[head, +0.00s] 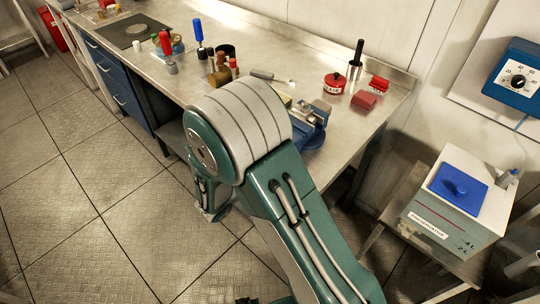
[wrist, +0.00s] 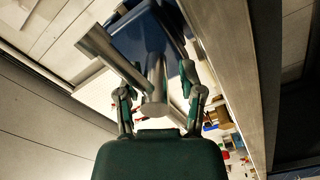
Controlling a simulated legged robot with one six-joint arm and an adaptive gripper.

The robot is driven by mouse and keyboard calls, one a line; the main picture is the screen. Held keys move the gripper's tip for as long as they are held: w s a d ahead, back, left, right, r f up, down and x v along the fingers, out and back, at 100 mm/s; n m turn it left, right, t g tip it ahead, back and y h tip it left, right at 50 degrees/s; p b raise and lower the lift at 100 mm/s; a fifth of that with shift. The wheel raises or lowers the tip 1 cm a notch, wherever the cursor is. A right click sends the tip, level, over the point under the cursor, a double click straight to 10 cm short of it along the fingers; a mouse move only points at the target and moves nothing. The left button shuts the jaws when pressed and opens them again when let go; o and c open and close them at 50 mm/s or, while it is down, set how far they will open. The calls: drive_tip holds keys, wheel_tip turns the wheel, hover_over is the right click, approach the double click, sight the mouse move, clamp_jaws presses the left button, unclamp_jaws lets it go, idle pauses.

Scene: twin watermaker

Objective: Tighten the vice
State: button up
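The blue vice (head: 312,122) sits at the near edge of the workbench in the head view, partly hidden behind my arm. In the wrist view the blue vice body (wrist: 145,38) fills the upper middle, seen close up. Its steel screw end (wrist: 153,106) points toward my palm, and a steel handle bar (wrist: 106,52) crosses it at a slant. My gripper (wrist: 160,100) has its fingers spread on either side of the screw end. I see no clear finger contact with the bar. The head view hides the fingers behind my arm.
The metal workbench (head: 330,70) holds a red tin (head: 334,83), red blocks (head: 366,99), a black-handled tool (head: 356,58) and several screwdrivers. A white box with a blue lid (head: 458,187) stands on a low stand at right. The tiled floor (head: 90,200) at left is clear.

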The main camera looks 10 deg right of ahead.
drive_tip(key=shift+a+r, duration=0.15)
drive_tip(key=shift+a, duration=0.1)
drive_tip(key=v, duration=1.1)
drive_tip(key=shift+s+a, duration=0.2)
drive_tip(key=shift+a, duration=0.15)
drive_tip(key=s+d+r+m+g+y, duration=0.1)
drive_tip(key=s+d+r+g+y, duration=0.3)
drive_tip(key=d, duration=0.3)
drive_tip(key=s+d+r+m+g+y, duration=0.2)
drive_tip(key=s+d+r+g, duration=0.2)
drive_tip(key=d+g, duration=0.25)
drive_tip(key=s+d+r+n+t+y, duration=0.1)
drive_tip(key=s+r+t+y, duration=0.4)
drive_tip(key=r+y, duration=0.3)
drive_tip(key=shift+s+d+r+n+y, duration=0.15)
drive_tip(key=shift+s+d+n+y, duration=0.2)
drive_tip(key=shift+s, duration=0.25)
